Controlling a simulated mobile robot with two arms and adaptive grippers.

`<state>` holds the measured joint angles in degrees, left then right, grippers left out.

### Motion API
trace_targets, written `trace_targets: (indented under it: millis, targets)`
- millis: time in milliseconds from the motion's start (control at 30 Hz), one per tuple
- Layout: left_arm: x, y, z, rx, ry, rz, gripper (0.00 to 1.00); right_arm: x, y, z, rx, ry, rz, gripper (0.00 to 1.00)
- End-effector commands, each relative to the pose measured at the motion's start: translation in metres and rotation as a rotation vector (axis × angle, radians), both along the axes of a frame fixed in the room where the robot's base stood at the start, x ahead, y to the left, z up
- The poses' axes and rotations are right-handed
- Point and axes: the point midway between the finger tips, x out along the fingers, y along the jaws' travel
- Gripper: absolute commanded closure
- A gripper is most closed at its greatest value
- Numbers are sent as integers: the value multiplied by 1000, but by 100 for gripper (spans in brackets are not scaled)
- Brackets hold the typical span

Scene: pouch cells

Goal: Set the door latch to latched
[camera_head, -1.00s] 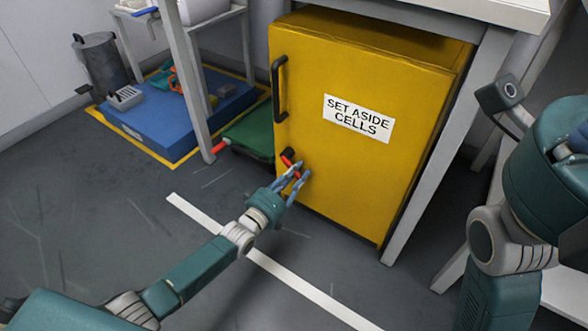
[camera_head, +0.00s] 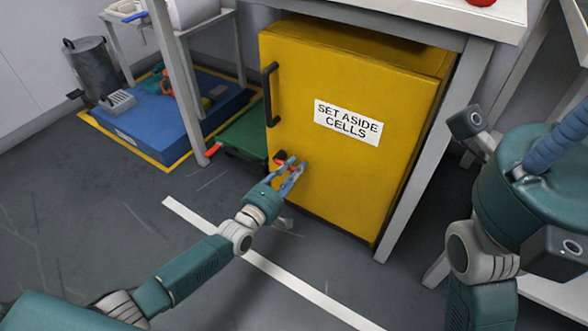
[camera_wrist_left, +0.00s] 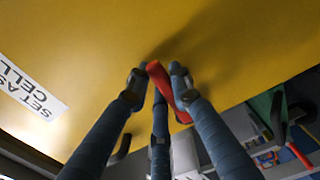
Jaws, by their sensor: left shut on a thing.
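The yellow cabinet door (camera_head: 330,180) is closed, with a black bar handle (camera_head: 269,93) at its upper left. The red door latch lever (camera_head: 291,168) is low on the door's left side, mostly covered by my fingers. My left gripper (camera_head: 291,175) is at the door, its blue fingers shut around the lever. In the left wrist view the red lever (camera_wrist_left: 160,80) lies between the fingertips of the left gripper (camera_wrist_left: 161,78). The lever's exact angle is hard to read. Part of my right gripper shows at the right edge, its fingertips out of frame.
A green platform (camera_head: 245,134) and a blue platform (camera_head: 170,125) lie left of the cabinet. A table leg (camera_head: 180,80) stands between them and a grey one (camera_head: 432,150) stands right of the cabinet. The floor in front is clear.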

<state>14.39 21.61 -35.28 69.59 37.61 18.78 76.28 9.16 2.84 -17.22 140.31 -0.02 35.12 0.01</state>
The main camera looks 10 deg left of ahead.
Motion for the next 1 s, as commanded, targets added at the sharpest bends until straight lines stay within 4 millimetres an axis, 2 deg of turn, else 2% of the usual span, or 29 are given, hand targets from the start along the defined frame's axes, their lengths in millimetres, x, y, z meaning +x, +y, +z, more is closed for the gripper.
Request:
trace_targets:
  millis: [500, 533, 600, 867, 1000]
  targets:
    - [0, 1, 1, -16, 7, 1, 100, 4, 1, -4, -4, 18, -1, 100]
    - [0, 1, 1, -16, 7, 1, 73, 4, 1, -4, -4, 18, -1, 100]
    - [0, 1, 1, -16, 7, 1, 59, 4, 1, -4, -5, 16, -1, 100]
    - [0, 0, 1, -15, 6, 0, 58, 2, 1, -2, -5, 7, -2, 100]
    - [-7, 3, -1, -15, 9, 1, 58, 2, 0, -1, -3, 6, -2, 100]
